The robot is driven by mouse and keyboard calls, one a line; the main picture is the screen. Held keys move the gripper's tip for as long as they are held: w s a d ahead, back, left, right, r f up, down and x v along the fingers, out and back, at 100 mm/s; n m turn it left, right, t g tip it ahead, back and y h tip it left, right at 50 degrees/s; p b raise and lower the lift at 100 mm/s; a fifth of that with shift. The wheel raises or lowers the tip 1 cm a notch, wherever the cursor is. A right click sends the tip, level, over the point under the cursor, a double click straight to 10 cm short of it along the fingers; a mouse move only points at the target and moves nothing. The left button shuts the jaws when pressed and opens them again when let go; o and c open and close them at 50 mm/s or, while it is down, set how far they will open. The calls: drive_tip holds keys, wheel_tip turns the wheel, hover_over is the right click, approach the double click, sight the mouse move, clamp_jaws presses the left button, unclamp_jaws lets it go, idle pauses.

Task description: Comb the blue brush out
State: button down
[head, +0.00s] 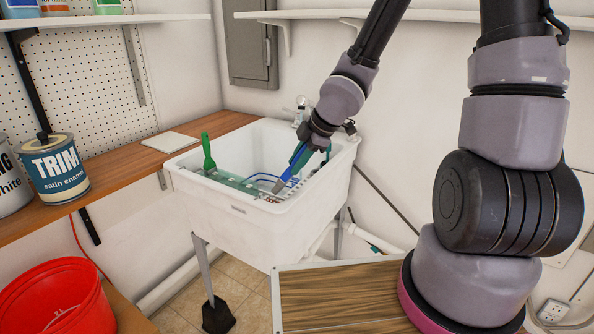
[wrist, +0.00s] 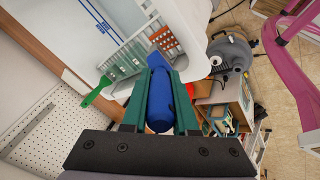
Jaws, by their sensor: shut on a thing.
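In the head view, my gripper (head: 299,156) is over the right front part of a white sink (head: 228,222). It is shut on the handle of the blue brush (head: 290,171), which slants down to the left toward the sink's front ledge. In the wrist view, the blue handle (wrist: 160,100) lies between the two green fingers of my gripper (wrist: 160,78); its bristles are hidden. A greenish toothed strip (wrist: 125,60) and an orange part with pale dots (wrist: 164,40) lie beyond the handle. Whether the bristles touch the strip cannot be told.
A green-handled tool (head: 208,150) stands at the sink's left front. A paint can (head: 55,172) and a pale flat panel (head: 170,142) rest on the wooden counter (head: 140,178). A red bucket (head: 60,300) is at lower left. A wood-topped surface (head: 340,298) is in front.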

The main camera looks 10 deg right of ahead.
drive_tip(key=shift+r, duration=1.85)
drive_tip(key=c, duration=1.5)
unclamp_jaws()
drive_tip(key=shift+c, duration=0.2)
clamp_jaws()
